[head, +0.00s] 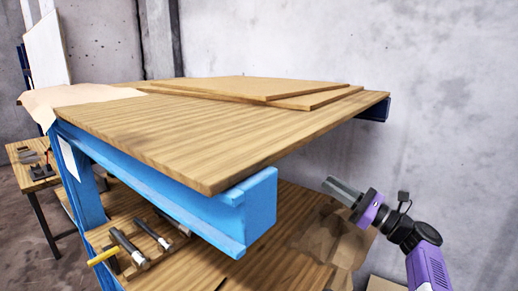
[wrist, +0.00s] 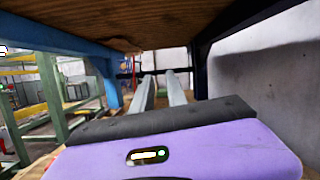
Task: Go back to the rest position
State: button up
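My gripper (head: 330,185) is at the right in the head view, beside the right end of the workbench and below the level of its top. Its two grey fingers point left and slightly up, toward the space under the bench top. In the wrist view the gripper (wrist: 160,77) shows both fingers with a narrow gap between them and nothing held. The workbench (head: 170,125) has a wooden top on a blue frame. In the wrist view the underside of its top (wrist: 100,25) spans above the fingers.
Thin boards (head: 250,88) lie on the bench top. The lower shelf (head: 215,262) holds several hammers (head: 125,245) at the left and crumpled brown paper (head: 335,242) near my gripper. A grey wall (head: 440,100) stands behind. Another table (head: 32,175) is at the far left.

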jog(key=d+f+n+t+h, duration=0.35)
jog(key=d+f+h, duration=0.75)
jog(key=f, duration=0.4)
jog(key=s+d+f+n+h, duration=0.25)
jog(key=s+f+h, duration=0.2)
jog(key=s, duration=0.35)
jog(key=s+d+f+n+h, duration=0.1)
jog(key=s+f+n+h, duration=0.25)
jog(key=s+f, duration=0.3)
jog(key=s+a+r+n, duration=0.2)
jog(key=s+a+n, duration=0.3)
jog(key=s, duration=1)
jog(key=s+a+r+n+g+y, duration=0.1)
jog(key=s+a+r+n, duration=0.2)
jog(key=s, duration=1.3)
jog(key=s+a+r+n+g+y, duration=0.1)
jog(key=s+a+r+n, duration=0.2)
jog(key=s, duration=1.3)
jog(key=a+n, duration=0.3)
jog(key=a, duration=0.1)
jog(key=shift+n, duration=0.35)
